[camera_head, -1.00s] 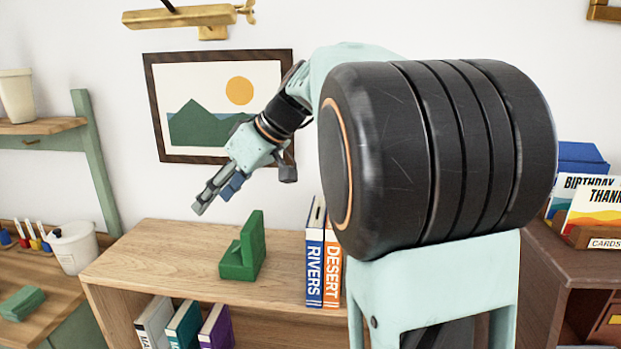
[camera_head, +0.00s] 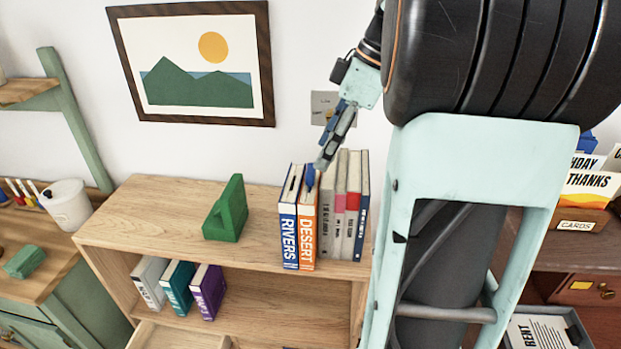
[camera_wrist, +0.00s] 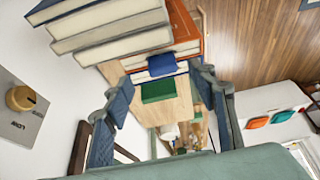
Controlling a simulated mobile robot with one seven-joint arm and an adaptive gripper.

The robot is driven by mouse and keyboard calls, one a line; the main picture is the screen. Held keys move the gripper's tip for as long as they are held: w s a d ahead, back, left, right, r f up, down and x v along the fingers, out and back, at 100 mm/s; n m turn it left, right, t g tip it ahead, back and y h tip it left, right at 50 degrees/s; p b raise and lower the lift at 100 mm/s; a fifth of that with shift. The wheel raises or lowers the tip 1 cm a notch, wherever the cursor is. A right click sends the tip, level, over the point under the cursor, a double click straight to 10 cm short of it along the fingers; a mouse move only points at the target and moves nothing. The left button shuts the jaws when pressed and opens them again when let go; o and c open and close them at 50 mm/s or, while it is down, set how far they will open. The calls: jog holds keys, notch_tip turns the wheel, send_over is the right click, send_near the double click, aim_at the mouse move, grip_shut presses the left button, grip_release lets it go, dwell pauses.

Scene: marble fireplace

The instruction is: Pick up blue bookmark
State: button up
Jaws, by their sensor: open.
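The blue bookmark (camera_head: 310,176) shows as a small blue tab rising from the top of the orange DESERT book (camera_head: 304,225). In the wrist view the bookmark (camera_wrist: 162,65) lies between my fingers, against the books' edges. My gripper (camera_head: 323,160) points down over the row of books, with its fingertips close above and slightly right of the tab. In the wrist view my gripper (camera_wrist: 163,78) is open, one finger on each side. I cannot tell whether either finger touches the bookmark.
The blue RIVERS book (camera_head: 288,225) stands left of DESERT, and several grey books (camera_head: 340,205) stand close on the right. A green bookend (camera_head: 228,210) stands farther left on the wooden shelf (camera_head: 140,215). A wall plate with a knob (camera_wrist: 22,98) is near my gripper.

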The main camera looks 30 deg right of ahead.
aim_at(311, 168)
jog(key=shift+a+x, duration=0.2)
jog(key=shift+x, duration=1.35)
jog(key=shift+a+x, duration=0.2)
jog(key=shift+x, duration=1.35)
jog(key=shift+w+r, duration=0.1)
jog(key=shift+r, duration=0.1)
jog(key=shift+c, duration=0.6)
jog(key=c, duration=0.9)
